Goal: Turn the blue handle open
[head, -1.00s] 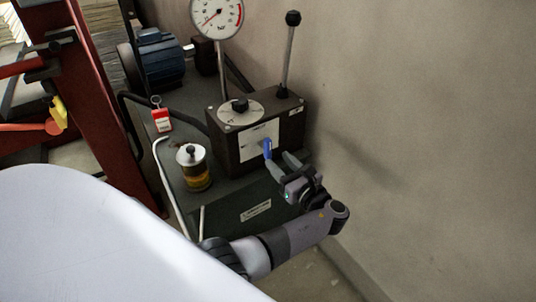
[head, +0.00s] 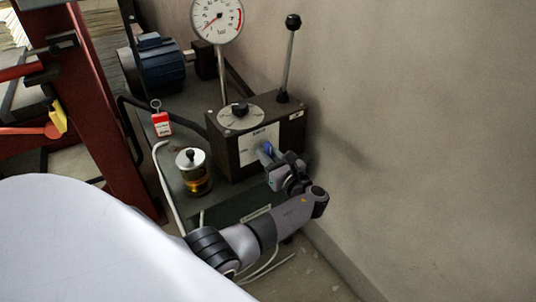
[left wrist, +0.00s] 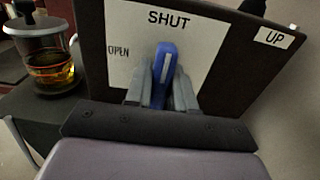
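The blue handle (left wrist: 165,64) stands upright on a white plate (left wrist: 204,38) on the front of a dark box, pointing up at the word SHUT. The word OPEN is to its left. My left gripper (left wrist: 163,94) has one grey finger on each side of the handle, close against it, and looks shut on its lower part. In the head view the left gripper (head: 270,158) is at the front of the dark box (head: 228,150), and the blue handle (head: 268,147) is partly hidden by it. My right gripper is in neither view.
A glass jar of amber liquid (head: 194,180) stands left of the box. A black-knobbed lever (head: 288,60) and a dial gauge (head: 216,18) rise above it. A red tag (head: 161,124) is to the left. The wall (head: 420,130) is close on the right.

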